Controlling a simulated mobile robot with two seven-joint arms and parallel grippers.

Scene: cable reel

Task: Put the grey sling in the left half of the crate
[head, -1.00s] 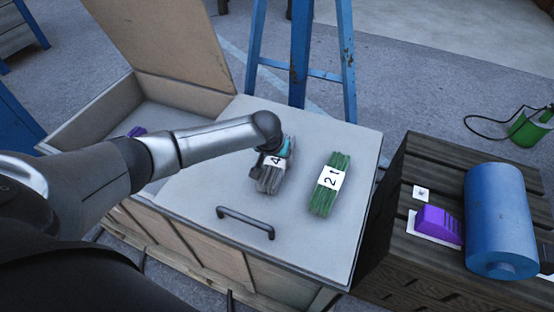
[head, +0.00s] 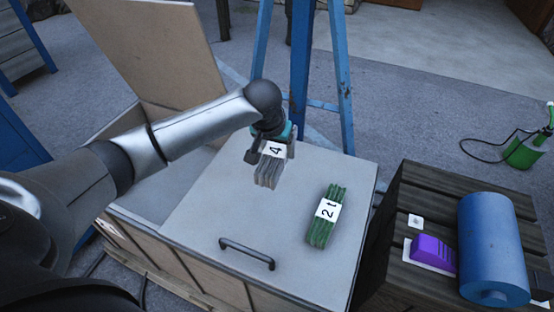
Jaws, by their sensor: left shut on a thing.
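The grey sling (head: 267,172), a folded bundle with a white label marked 4, hangs from my left gripper (head: 270,143). The gripper is shut on its upper end and holds it over the closed lid. The wooden crate (head: 198,263) stands in the middle. Its left half (head: 160,190) is open, with its lid (head: 155,50) raised at the back; my left arm crosses above and hides part of the inside. My right gripper is not in view.
The closed right lid (head: 300,262) has a dark handle (head: 246,254), and a green sling (head: 323,222) labelled 2 t lies on it. A blue trestle (head: 302,60) stands behind. At right, a dark slatted crate (head: 405,215) bears a blue roll (head: 490,245) and a purple block (head: 432,252).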

